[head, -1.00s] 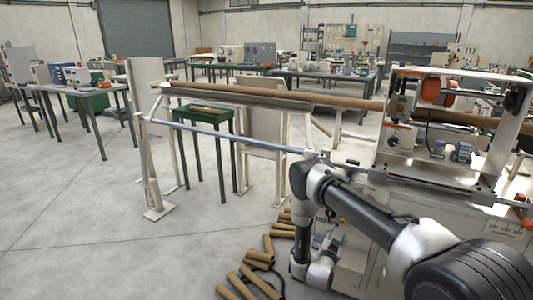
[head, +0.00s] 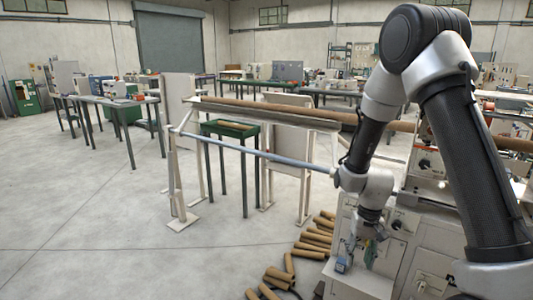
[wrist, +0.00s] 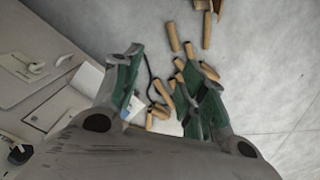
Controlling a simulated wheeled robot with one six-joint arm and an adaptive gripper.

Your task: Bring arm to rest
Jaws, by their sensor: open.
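My arm (head: 478,155) is folded, with its elbow high at the upper right of the head view and its wrist hanging down in front of the spiral winder (head: 432,165). My gripper (head: 357,262) points down beside the machine's white cabinet. In the wrist view, my gripper (wrist: 165,72) has its two green-lined fingers spread apart with nothing between them. Floor and cardboard tubes show below, beyond the fingers. My arm hides part of the winder.
Several cardboard tubes (head: 318,236) lie loose on the floor by the cabinet (head: 405,235); they also show in the wrist view (wrist: 172,37). A long brown tube (head: 270,107) runs along the outfeed rail. A green stand (head: 230,129) is behind. The floor at left is clear.

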